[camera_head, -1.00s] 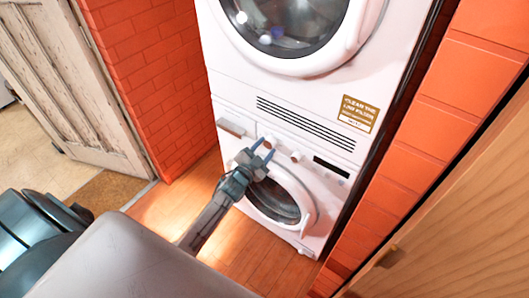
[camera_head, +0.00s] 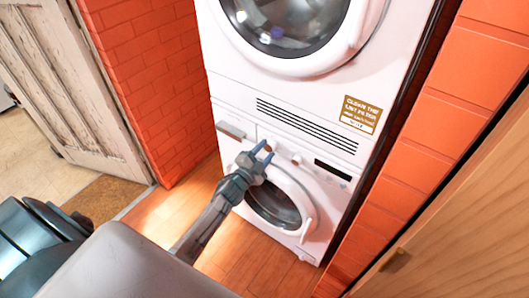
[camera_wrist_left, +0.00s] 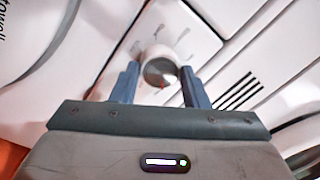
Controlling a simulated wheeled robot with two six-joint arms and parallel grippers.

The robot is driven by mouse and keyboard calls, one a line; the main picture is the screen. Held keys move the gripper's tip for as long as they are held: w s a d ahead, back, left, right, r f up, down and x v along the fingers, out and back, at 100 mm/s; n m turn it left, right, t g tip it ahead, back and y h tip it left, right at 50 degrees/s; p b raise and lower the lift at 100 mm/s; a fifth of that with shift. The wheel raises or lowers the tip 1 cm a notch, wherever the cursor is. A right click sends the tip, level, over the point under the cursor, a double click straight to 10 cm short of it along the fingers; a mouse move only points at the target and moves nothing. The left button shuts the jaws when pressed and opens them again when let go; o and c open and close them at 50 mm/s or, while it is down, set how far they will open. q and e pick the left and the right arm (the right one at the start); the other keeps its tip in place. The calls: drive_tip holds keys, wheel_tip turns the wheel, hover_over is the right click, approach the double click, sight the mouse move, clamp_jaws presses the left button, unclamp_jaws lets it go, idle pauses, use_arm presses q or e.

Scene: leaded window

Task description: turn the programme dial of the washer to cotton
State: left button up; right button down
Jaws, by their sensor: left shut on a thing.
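The washer (camera_head: 235,152) is the lower white machine, with a round glass door (camera_head: 275,205) below its control panel. My left gripper (camera_head: 267,150) is at the panel, its two blue fingers either side of the programme dial, which they mostly hide in the head view. In the left wrist view the white round dial (camera_wrist_left: 160,66) sits between the fingertips of the left gripper (camera_wrist_left: 160,82), with small marks on the panel around it and a small red mark near its lower edge. The gripper is shut on the dial. The mark labels are too blurred to read. My right gripper is out of view.
A white dryer (camera_head: 300,75) with a vent grille stands above. Brick walls (camera_head: 155,75) flank the machines. A wooden cabinet (camera_head: 465,210) is at the right. Wooden floor lies in front.

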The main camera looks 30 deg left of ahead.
use_arm(q)
drive_tip(key=o, duration=1)
